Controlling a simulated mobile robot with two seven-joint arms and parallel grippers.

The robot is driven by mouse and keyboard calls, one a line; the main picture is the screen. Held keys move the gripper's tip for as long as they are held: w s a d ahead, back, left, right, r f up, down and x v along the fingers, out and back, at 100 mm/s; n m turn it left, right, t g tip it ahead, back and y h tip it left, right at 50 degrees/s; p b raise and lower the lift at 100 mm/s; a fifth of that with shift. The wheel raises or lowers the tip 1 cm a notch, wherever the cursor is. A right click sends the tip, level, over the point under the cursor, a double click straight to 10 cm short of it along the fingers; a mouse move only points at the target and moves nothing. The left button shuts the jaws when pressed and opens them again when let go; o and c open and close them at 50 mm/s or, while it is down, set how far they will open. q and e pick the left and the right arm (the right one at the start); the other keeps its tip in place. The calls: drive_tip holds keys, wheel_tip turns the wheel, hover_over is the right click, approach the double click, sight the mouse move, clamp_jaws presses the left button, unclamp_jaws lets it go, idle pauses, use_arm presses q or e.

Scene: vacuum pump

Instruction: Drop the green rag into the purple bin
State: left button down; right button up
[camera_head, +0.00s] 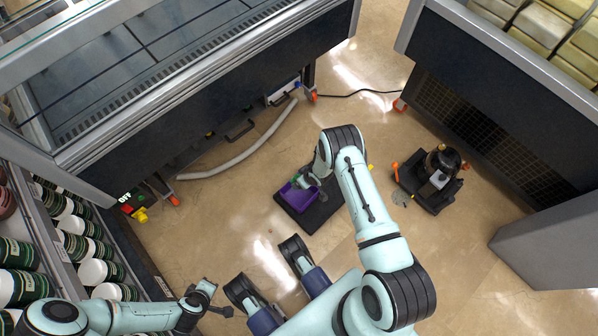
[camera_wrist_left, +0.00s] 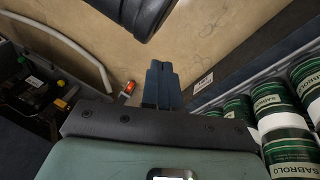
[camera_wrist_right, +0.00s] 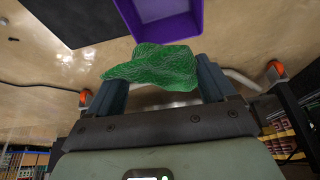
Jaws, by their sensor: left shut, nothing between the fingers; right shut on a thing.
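The green rag (camera_wrist_right: 152,66) is crumpled between the fingers of my right gripper (camera_wrist_right: 160,82), which is shut on it. In the head view a bit of the rag (camera_head: 304,182) shows at the far edge of the purple bin (camera_head: 298,199), partly hidden by my right arm. The open bin also shows in the right wrist view (camera_wrist_right: 128,17), just beyond the rag; I cannot tell whether they touch. My left gripper (camera_head: 226,311) is low at the left, away from the bin; its fingers are together and empty in the left wrist view (camera_wrist_left: 161,72).
The bin sits on a dark flat platform (camera_head: 318,212) on the tan floor. A vacuum pump (camera_head: 437,179) stands to the right. Display cases (camera_head: 210,110) rise behind, with a pale hose (camera_head: 240,155) below. Shelves of jars (camera_head: 85,245) line the left.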

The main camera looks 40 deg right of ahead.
use_arm(q)
drive_tip(key=s+a+f+g+b, duration=0.1)
drive_tip(key=s+f+g+b, duration=0.2)
drive_tip(key=s+f, duration=0.3)
drive_tip(key=shift+s+f+b, duration=0.3)
drive_tip(key=shift+s+b, duration=0.2)
drive_tip(key=shift+s, duration=0.55)
use_arm(e)
drive_tip(key=shift+f, duration=3)
drive_tip(key=o, duration=0.8)
drive_tip(key=shift+o, duration=0.2)
use_arm(q)
drive_tip(key=shift+w, duration=0.1)
use_arm(e)
drive_tip(key=shift+r, duration=0.1)
use_arm(q)
drive_tip(key=w+d+r+t+p, duration=0.2)
drive_tip(key=w+r+p, duration=0.3)
drive_tip(key=r, duration=0.3)
drive_tip(key=shift+w+t, duration=0.3)
drive_tip(key=shift+w, duration=0.45)
use_arm(e)
drive_tip(key=v, duration=1.3)
